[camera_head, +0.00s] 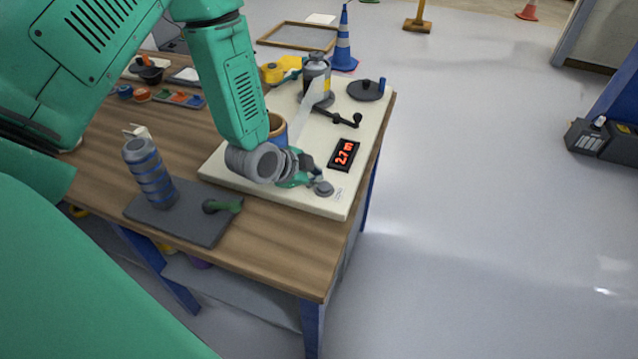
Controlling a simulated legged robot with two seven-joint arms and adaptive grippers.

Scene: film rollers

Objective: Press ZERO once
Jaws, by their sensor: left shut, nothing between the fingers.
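A pale board (362,180) lies on the wooden table and carries a black display (344,155) with red digits that look like "2.7 m". A round grey button (324,189) sits near the board's front right corner, with a small label beside it too small to read. My left gripper (312,180) reaches down from the upper left. It is shut and empty, with its fingertips right at the button. I cannot tell whether they touch it. My right gripper is not in view.
A crank handle (341,118), a grey canister (317,75) and a black disc (366,90) stand on the board behind the display. A blue-banded roller (150,172) stands on a dark base at the left.

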